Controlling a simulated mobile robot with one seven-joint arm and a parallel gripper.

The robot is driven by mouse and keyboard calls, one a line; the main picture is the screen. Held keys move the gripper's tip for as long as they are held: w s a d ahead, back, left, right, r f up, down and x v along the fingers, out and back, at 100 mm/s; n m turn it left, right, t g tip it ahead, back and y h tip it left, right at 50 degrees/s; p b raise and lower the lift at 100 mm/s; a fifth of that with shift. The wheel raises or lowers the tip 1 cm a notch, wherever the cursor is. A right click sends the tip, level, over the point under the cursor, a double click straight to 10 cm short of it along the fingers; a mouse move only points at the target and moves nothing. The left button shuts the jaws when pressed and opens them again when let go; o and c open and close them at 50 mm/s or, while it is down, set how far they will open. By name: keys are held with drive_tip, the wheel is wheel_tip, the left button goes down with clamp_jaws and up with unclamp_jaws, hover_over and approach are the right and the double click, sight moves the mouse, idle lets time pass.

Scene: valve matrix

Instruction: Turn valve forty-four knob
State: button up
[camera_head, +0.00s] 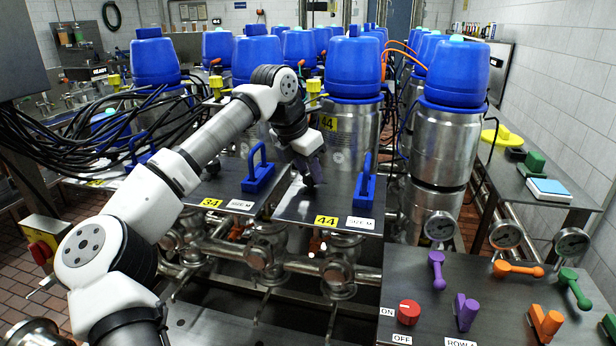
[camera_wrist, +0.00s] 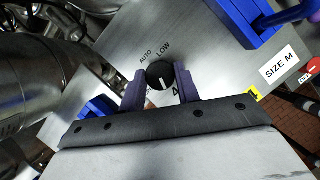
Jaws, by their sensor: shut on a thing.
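The valve forty-four panel is a metal plate (camera_head: 290,208) with a yellow "44" label (camera_head: 326,221) in the head view. Its knob (camera_wrist: 160,73) is round and black with a white pointer line, seen in the wrist view. The words "AUTO" and "LOW" are printed above it there; other print is partly hidden by my fingers. The pointer line faces the lower side of the picture, away from "LOW". My gripper (camera_wrist: 160,88) has its two purple fingers on either side of the knob, shut on it. In the head view my gripper (camera_head: 310,178) comes down onto the plate and hides the knob.
A blue handle (camera_head: 365,185) stands right of the gripper on the plate. Another blue handle (camera_head: 258,170) is on the panel labelled "34". Blue-topped metal tanks (camera_head: 353,75) stand behind. A control panel (camera_head: 450,270) with coloured levers is at front right. Black cables (camera_head: 85,130) hang at left.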

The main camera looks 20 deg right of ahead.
drive_tip(key=shift+s+n+t+y+b, duration=0.1)
drive_tip(key=shift+n+t+y+b, duration=0.4)
drive_tip(key=shift+n+b, duration=1.05)
drive_tip(key=shift+n+p, duration=0.4)
drive_tip(key=shift+n, duration=0.15)
drive_tip(key=o, duration=1)
drive_tip(key=b+v, duration=0.1)
drive_tip(key=v, duration=1.2)
drive_tip(key=shift+s+a+r+b, duration=0.15)
drive_tip(key=shift+s+r+b, duration=0.1)
drive_tip(key=shift+r+b, duration=0.15)
